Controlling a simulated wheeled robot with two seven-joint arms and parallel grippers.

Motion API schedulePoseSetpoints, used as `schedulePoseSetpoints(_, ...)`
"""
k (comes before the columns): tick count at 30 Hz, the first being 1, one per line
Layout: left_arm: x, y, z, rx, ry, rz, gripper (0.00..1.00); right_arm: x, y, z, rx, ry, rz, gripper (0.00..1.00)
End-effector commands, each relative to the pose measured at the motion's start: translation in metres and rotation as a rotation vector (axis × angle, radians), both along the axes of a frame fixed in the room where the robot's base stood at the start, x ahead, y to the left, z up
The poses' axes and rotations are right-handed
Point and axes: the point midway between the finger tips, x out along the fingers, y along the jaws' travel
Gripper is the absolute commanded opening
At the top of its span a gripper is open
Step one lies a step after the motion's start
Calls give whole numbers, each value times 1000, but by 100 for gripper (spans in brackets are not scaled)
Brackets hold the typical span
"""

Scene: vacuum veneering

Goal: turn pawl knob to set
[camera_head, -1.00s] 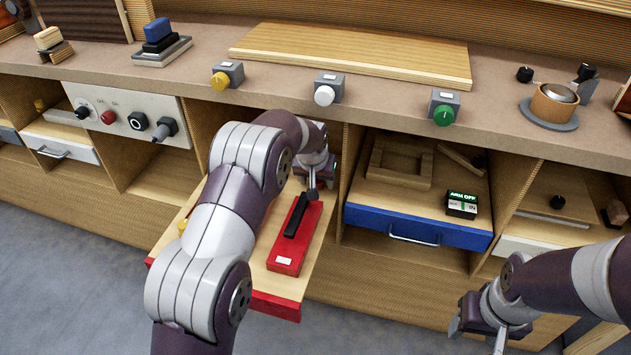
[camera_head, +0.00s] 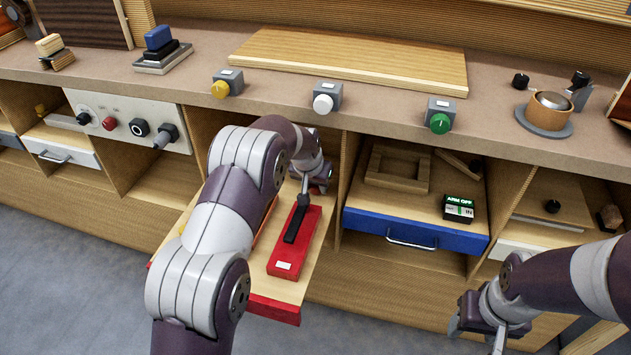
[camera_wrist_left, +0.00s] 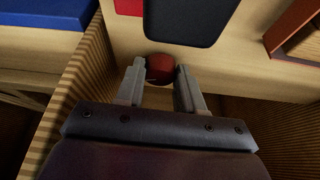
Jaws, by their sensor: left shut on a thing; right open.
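A round red knob (camera_wrist_left: 160,68) sits between the fingertips of my left gripper (camera_wrist_left: 160,82) in the left wrist view. The gripper is shut on it, with one finger on each side. I take it to be the pawl knob; no set mark is readable on it. In the head view my left gripper (camera_head: 320,180) is at the back of the pulled-out red-fronted drawer (camera_head: 272,308), largely hidden by its own wrist. A red block with a black lever (camera_head: 290,255) lies in this drawer, in front of the gripper. My right gripper (camera_head: 490,318) is open and empty at the lower right.
The blue drawer (camera_head: 415,230) stands right of the left gripper, with a small "ARM OFF" display (camera_head: 459,208) above it. Wooden dividers (camera_head: 350,170) flank the bay. Yellow (camera_head: 222,88), white (camera_head: 324,102) and green (camera_head: 440,122) knobs line the bench edge above.

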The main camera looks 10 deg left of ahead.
Motion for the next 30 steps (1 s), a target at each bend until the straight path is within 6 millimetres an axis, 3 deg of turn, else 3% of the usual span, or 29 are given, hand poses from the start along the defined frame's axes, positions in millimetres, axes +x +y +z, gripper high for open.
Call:
schedulePoseSetpoints(2,0,0,0,0,-1,0,7,0,0,0,0,0,0,57)
schedulePoseSetpoints(3,0,0,0,0,-1,0,47,0,0,0,0,0,0,57)
schedulePoseSetpoints(5,0,0,0,0,-1,0,63,0,0,0,0,0,0,57)
schedulePoseSetpoints(14,-1,0,4,-1,-2,1,63,0,0,1,0,0,0,57)
schedulePoseSetpoints(24,-24,2,62,-1,-2,1,63,0,0,18,0,0,0,57)
schedulePoseSetpoints(30,-29,2,70,0,-1,1,63,0,0,18,0,0,0,57)
